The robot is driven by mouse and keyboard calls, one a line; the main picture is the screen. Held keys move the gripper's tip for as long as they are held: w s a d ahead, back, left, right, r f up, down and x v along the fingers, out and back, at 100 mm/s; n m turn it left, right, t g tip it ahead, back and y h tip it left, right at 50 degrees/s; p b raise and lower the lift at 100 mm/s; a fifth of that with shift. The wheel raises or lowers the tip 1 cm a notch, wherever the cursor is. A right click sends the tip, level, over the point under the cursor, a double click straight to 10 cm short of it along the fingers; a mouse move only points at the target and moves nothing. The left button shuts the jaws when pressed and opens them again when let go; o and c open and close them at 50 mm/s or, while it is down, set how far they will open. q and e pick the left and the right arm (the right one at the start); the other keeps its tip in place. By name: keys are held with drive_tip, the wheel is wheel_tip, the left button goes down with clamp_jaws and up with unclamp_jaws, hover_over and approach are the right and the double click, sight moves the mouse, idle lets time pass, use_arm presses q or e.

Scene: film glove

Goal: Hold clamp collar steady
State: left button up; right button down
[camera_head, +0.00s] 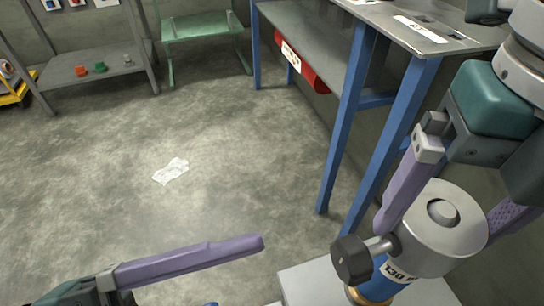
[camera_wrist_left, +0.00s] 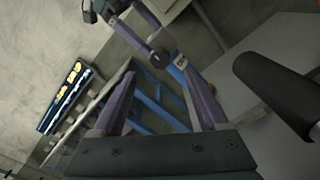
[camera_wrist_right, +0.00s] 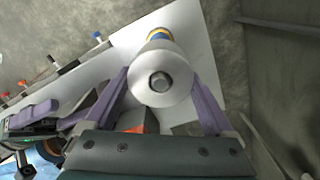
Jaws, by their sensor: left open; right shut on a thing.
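The clamp collar (camera_head: 452,238) is a thick grey metal ring with a side screw and a black knob (camera_head: 352,260). It sits around the top of a blue, labelled post (camera_head: 388,284). In the right wrist view the collar (camera_wrist_right: 162,98) shows from above, around the post's round end. My right gripper (camera_wrist_right: 160,78) is shut on the collar, one purple finger on each side. In the head view its far fingertip is hidden behind the collar. My left gripper (camera_wrist_left: 158,72) is open and empty, apart from the collar; one of its fingers shows low in the head view.
A pale bench top (camera_head: 305,282) lies under the post. A blue-legged grey table (camera_head: 345,45) with a red cylinder (camera_head: 305,70) stands behind. A white crumpled sheet (camera_head: 171,171) lies on the open floor. A shelf (camera_head: 115,66) with small coloured parts is at back left.

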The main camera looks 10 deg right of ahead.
idle(0.3)
unclamp_jaws()
